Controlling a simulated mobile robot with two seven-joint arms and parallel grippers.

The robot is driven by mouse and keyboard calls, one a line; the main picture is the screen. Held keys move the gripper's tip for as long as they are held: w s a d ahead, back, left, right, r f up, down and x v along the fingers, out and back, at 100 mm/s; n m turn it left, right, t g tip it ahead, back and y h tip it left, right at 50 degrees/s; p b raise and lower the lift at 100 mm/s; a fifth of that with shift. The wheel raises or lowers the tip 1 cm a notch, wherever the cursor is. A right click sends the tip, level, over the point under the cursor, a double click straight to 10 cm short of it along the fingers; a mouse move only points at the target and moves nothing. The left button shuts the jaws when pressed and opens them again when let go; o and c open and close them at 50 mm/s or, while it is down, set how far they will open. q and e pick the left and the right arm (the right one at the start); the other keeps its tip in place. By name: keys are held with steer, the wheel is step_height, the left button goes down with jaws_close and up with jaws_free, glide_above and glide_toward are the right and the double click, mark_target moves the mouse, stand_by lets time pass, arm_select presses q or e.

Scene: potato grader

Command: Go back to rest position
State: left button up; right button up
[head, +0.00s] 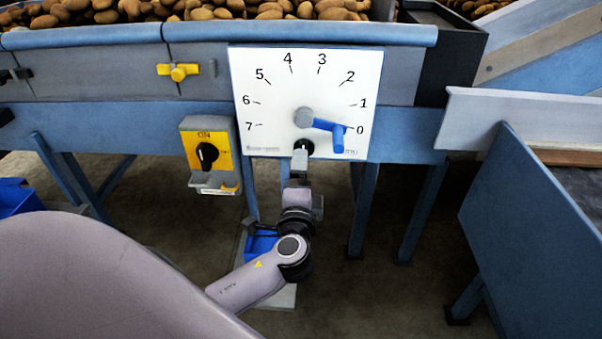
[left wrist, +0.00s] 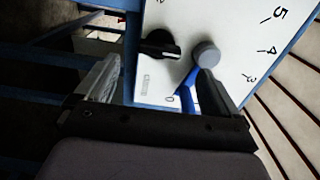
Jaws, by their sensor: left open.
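My left gripper (head: 300,162) is raised in front of the lower edge of the white dial panel (head: 270,95). In the left wrist view the gripper (left wrist: 157,78) is open, with nothing visible held between its fingers. The blue lever (head: 330,127) on the panel points at about 0, its hub grey. In the left wrist view the blue lever (left wrist: 188,98) is partly hidden behind one finger; I cannot tell whether they touch. A black knob (head: 304,147) sits just above my fingertips. My right gripper is not in view.
A yellow ON switch box (head: 207,155) hangs left of the panel. A blue conveyor frame with potatoes (head: 280,10) runs across the back. A blue side panel (head: 530,230) stands at right. Blue legs (head: 365,210) stand behind my arm.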

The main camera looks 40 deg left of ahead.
arm_select(q)
steer(key=shift+f, duration=0.1)
stand_by(0.3)
steer(key=s+d+f+n+g+h, duration=0.1)
steer(key=s+d+f+g+h, duration=0.2)
steer(key=f, duration=0.4)
steer(key=s+d+f+n+h, duration=0.25)
steer(key=s+f+h, duration=0.2)
steer(key=f, duration=0.25)
steer(key=s+d+f+n+g+h, duration=0.1)
steer(key=s+d+f+n+h, duration=0.15)
steer(key=s, duration=0.25)
steer(key=s+d+f+n+g+h, duration=0.1)
steer(key=s+d+f+n+h, duration=0.1)
steer(key=s+d, duration=0.3)
step_height(320, 180, up, 12)
steer(key=s+a+n+p, duration=0.1)
steer(key=s+a+p, duration=0.1)
steer(key=p, duration=1.2)
steer(key=shift+s, duration=0.3)
